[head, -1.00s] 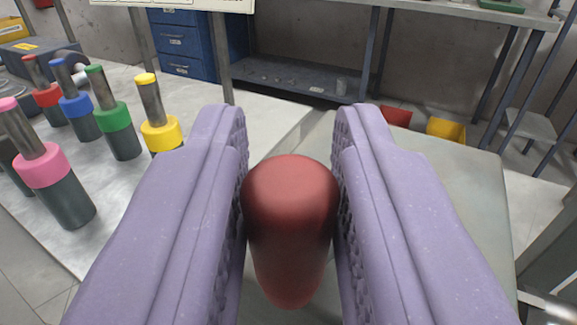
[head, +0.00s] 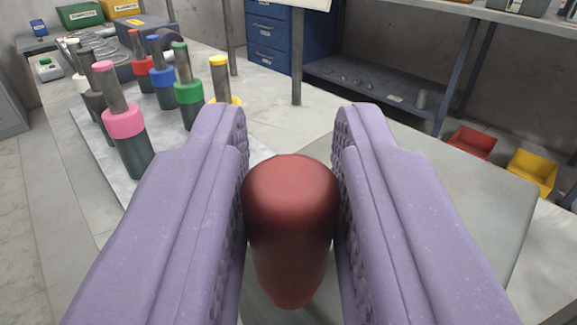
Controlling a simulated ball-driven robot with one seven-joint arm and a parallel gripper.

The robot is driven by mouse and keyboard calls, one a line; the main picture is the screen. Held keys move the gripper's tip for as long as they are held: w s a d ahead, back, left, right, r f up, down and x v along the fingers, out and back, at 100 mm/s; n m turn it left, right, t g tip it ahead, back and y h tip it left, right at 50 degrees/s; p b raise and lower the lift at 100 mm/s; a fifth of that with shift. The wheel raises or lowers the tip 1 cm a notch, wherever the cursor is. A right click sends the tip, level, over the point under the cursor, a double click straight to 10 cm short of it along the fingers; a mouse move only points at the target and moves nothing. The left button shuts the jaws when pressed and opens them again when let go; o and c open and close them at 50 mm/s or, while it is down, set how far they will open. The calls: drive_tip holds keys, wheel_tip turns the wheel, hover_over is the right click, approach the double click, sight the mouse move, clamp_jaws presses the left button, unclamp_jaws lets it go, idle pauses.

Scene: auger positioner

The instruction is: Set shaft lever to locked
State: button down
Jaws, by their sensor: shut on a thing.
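A dark red rounded knob (head: 290,215), which looks like the grip of the shaft lever, stands between the fingers of my gripper (head: 290,190). The two lilac padded fingers are shut on it, one on each side. The knob's lower end narrows toward the bottom of the picture. The rest of the lever and any lock marking are hidden below the knob and fingers.
Colour-banded cylinders stand at the left, among them a pink one (head: 124,121) and a green one (head: 188,92). A flat grey surface (head: 470,190) lies at the right. Red (head: 472,142) and yellow (head: 532,172) bins and blue drawers (head: 270,45) are farther back.

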drive_tip(key=shift+d, duration=0.1)
drive_tip(key=c, duration=1)
unclamp_jaws()
drive_tip(key=s+p, duration=0.2)
drive_tip(key=s, duration=0.5)
drive_tip(key=shift+r, duration=0.1)
drive_tip(key=shift+s, duration=0.4)
